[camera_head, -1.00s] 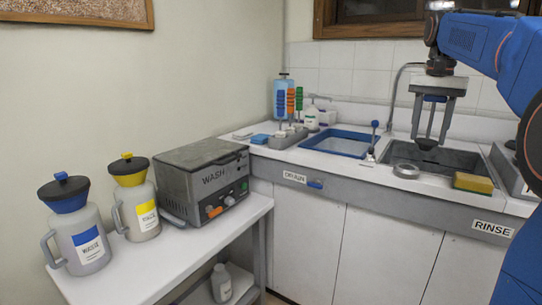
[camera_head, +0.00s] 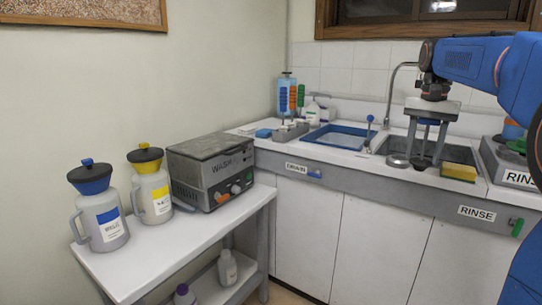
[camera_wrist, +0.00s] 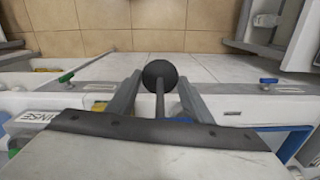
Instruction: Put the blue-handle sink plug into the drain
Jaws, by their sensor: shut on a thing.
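My gripper (camera_head: 421,160) points down over the front part of the grey sink basin (camera_head: 392,147). It is shut on the sink plug, whose blue handle (camera_head: 428,122) shows high between the fingers. The dark plug end (camera_head: 422,162) hangs low between the fingertips, close to the front rim. In the wrist view the plug's round black end (camera_wrist: 160,73) and thin grey stem show between the two fingers. The white counter front and tiled floor lie behind it there. The drain is not visible in either view.
A metal ring (camera_head: 397,160) lies on the front rim just left of the plug. A yellow sponge (camera_head: 459,172) lies to the right. A blue-framed tray (camera_head: 325,146) is farther left.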

